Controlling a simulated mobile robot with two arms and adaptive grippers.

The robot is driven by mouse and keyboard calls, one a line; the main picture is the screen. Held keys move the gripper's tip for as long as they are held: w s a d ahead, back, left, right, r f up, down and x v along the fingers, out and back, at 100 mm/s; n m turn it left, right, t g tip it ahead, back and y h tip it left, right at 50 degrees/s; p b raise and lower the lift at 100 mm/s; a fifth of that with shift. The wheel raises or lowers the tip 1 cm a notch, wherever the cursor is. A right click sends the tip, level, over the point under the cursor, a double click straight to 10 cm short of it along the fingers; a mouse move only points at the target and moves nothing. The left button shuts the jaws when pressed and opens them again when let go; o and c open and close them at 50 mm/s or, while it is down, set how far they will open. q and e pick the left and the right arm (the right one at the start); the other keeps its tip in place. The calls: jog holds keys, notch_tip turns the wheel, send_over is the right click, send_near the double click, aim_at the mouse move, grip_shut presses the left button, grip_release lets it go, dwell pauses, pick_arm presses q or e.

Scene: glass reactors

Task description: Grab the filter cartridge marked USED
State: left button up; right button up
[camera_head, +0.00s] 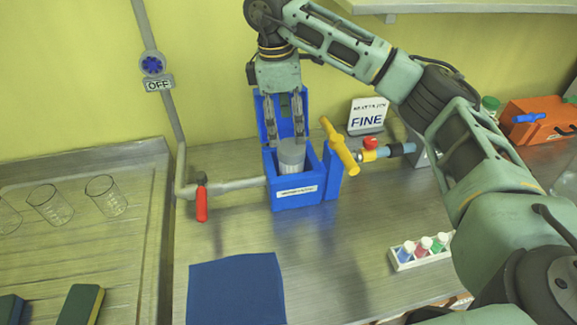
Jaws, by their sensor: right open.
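A grey cylindrical filter cartridge (291,156) stands upright in an open blue housing (297,199) at the back middle of the bench. I cannot see a USED mark on it. The housing has a small white label on its front, too small to read. My right gripper (286,137) points down from above, with its open fingers just above or beside the top of the cartridge. I cannot tell whether they touch it. My left gripper is not in view.
A red-handled valve (202,203) sits left of the housing, a yellow handle (340,147) right of it. A FINE sign (367,117) stands behind. A vial rack (420,252) and blue mat (237,290) lie in front.

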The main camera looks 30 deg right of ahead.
aim_at(291, 145)
jog(key=shift+s+d, duration=0.1)
jog(key=shift+d, duration=0.2)
notch_tip(291, 145, down, 2)
jog(key=shift+s+f, duration=0.15)
jog(key=shift+f, duration=0.1)
jog(key=f+p, duration=0.1)
jog(key=f, duration=0.1)
jog(key=f+p, duration=0.1)
jog(key=f, duration=0.1)
jog(key=shift+s+d, duration=0.15)
jog(key=shift+s, duration=0.05)
jog(key=shift+f, duration=0.45)
jog(key=shift+c, duration=0.3)
jog(key=c, duration=1.7)
